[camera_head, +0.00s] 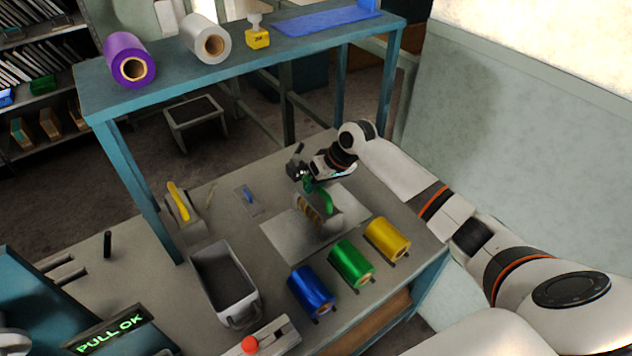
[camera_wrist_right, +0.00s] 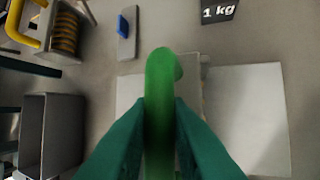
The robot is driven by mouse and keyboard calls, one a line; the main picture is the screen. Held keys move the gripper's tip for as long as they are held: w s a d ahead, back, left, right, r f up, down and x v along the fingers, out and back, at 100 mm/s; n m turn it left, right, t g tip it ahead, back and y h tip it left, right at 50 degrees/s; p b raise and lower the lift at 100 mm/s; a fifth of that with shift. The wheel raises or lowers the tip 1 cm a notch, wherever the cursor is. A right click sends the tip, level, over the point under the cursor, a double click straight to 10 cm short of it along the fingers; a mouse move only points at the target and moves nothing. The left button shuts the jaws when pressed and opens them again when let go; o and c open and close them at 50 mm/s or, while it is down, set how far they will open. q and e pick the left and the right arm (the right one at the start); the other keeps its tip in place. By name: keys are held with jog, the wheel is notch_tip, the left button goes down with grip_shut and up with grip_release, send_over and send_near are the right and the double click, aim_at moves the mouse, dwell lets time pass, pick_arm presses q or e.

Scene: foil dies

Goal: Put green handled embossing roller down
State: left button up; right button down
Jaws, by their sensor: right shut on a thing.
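The embossing roller's green handle (camera_head: 326,200) is held in my right gripper (camera_head: 312,180), over the pale flat plate (camera_head: 285,243) on the bench. A brass-coloured ribbed drum (camera_head: 308,209) shows below the handle. In the right wrist view, the green handle (camera_wrist_right: 161,85) stands between the two fingers of my right gripper (camera_wrist_right: 160,125), which are shut on it. The drum is hidden there, and the pale plate (camera_wrist_right: 245,120) lies beneath. I cannot tell whether the drum touches the plate. My left gripper is not in view.
Blue (camera_head: 311,289), green (camera_head: 351,263) and yellow (camera_head: 387,238) foil rolls lie along the front. A grey bin (camera_head: 225,278) stands left of the plate. A yellow-handled roller (camera_head: 180,203) is farther left. A 1 kg weight (camera_wrist_right: 218,10) is near the gripper. A blue shelf (camera_head: 165,88) runs behind.

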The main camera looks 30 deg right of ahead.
jog(key=shift+w+r, duration=0.1)
jog(key=c, duration=1.7)
grip_release()
jog(key=shift+f, duration=0.2)
jog(key=o, duration=0.3)
jog(key=shift+o, duration=0.2)
jog(key=shift+r, duration=0.15)
jog(key=v, duration=1.2)
